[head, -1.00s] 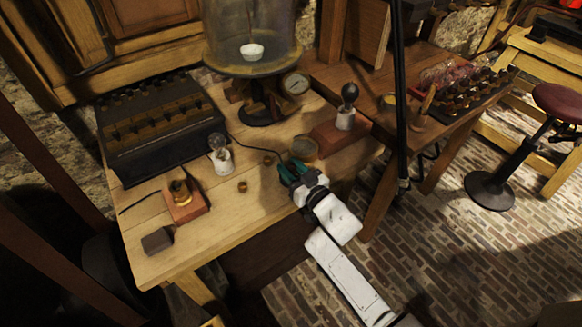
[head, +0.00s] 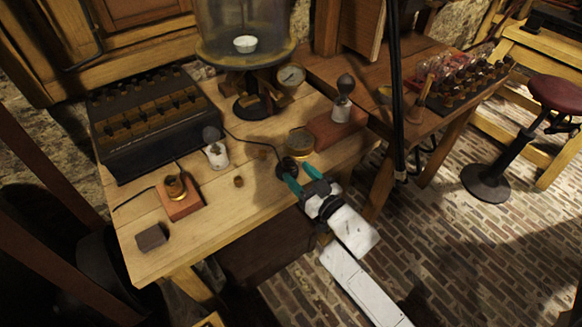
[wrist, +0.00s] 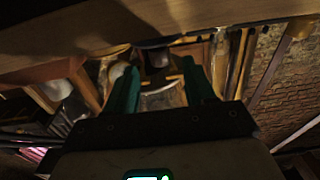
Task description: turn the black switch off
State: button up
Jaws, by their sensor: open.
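A small round black object on a dark cord, which looks like the black switch (head: 288,166), sits near the front right of the wooden table (head: 215,215). My gripper (head: 299,177) is open, its teal fingers apart at the table's front edge. In the head view the fingertips are right beside the black object; I cannot tell whether they touch it. In the wrist view the open fingers (wrist: 160,78) show below the table edge, with nothing clearly held. The switch's lever position is too small to tell.
A glass bulb on a white holder (head: 216,153), a brass piece on a red-brown block (head: 178,196) and a dark box (head: 150,123) stand to the left. A round brass-rimmed disc (head: 301,141) and a bulb on a wooden block (head: 340,118) are just behind my gripper.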

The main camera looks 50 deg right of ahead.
jog(key=v, duration=0.4)
jog(key=shift+s+a, duration=0.15)
jog(key=shift+s, duration=0.2)
dwell(0.3)
jog(key=s+a+f+g+y, duration=0.2)
jog(key=s+a+f+g, duration=0.25)
jog(key=f+g, duration=0.35)
jog(key=s+a+n+g+y, duration=0.2)
jog(key=s+a+g, duration=0.5)
jog(key=s, duration=0.4)
jog(key=shift+a+r+n+g, duration=0.3)
jog(key=shift+r+g, duration=0.1)
jog(key=shift+g, duration=0.3)
